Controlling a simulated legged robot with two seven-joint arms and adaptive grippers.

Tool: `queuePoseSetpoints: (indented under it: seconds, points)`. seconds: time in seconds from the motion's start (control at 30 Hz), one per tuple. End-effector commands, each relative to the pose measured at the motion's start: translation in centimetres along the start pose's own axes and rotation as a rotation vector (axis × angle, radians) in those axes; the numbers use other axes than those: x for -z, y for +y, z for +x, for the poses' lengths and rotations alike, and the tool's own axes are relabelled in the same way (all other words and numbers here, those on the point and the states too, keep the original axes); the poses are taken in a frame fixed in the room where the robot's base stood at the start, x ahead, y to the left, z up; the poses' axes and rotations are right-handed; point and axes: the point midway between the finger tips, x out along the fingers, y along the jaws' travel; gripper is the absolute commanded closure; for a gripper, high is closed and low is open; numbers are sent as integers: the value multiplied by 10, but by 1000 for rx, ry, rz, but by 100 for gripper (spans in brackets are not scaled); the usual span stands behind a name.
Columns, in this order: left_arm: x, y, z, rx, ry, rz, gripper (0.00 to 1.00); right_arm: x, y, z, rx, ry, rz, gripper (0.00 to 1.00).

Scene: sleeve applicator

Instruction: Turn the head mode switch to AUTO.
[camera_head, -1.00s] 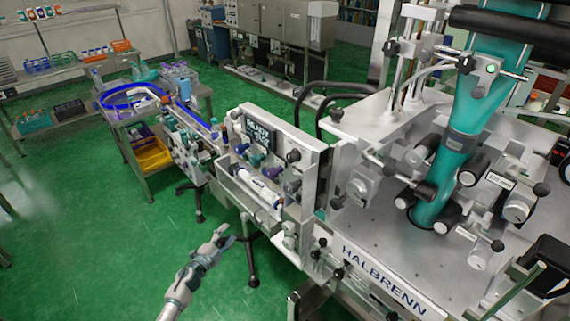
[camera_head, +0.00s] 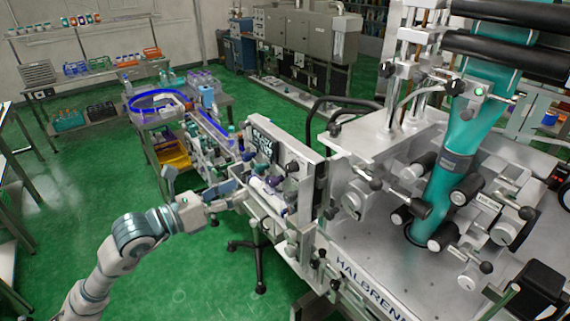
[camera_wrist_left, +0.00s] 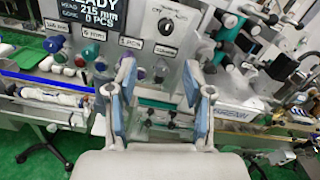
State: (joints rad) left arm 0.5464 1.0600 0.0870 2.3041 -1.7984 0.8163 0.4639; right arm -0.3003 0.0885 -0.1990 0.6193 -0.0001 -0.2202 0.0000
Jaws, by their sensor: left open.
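The front control panel shows in the left wrist view with a dark display (camera_wrist_left: 92,12) reading READY, 215 mm and 0 PCS. A round black-marked dial (camera_wrist_left: 172,18) sits to the right of the display, above a small label; I cannot read an AUTO mark or its setting. Coloured knobs sit below the display. My left gripper (camera_wrist_left: 158,78) is open and empty, its two fingers spread in front of the panel below the dial. In the head view my left gripper (camera_head: 232,192) is close to the panel's left side, and the display (camera_head: 264,146) shows beyond it.
The large HALBRENN machine (camera_head: 385,275) with its teal sleeve film (camera_head: 455,165) fills the right. A conveyor (camera_head: 208,128) and a round table with a blue rim (camera_head: 152,106) stand behind the panel. Green floor at the lower left is free.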

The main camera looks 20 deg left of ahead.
Motion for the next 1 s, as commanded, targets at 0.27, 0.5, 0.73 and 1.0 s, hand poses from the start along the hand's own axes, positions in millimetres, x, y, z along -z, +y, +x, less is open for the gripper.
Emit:
queuePoseSetpoints:
  seconds: [0.27,0.5,0.73,1.0]
  points:
    - [-6,-18,77,9,5,7,49,9,-19,-37,22,8,6,60]
    - [-3,-20,123,7,6,10,49,9,-10,-54,14,7,1,60]
    - [0,-9,133,6,4,4,49,6,11,-58,-12,2,-1,60]
    - [1,-8,134,5,4,5,49,9,-6,-58,8,5,4,60]
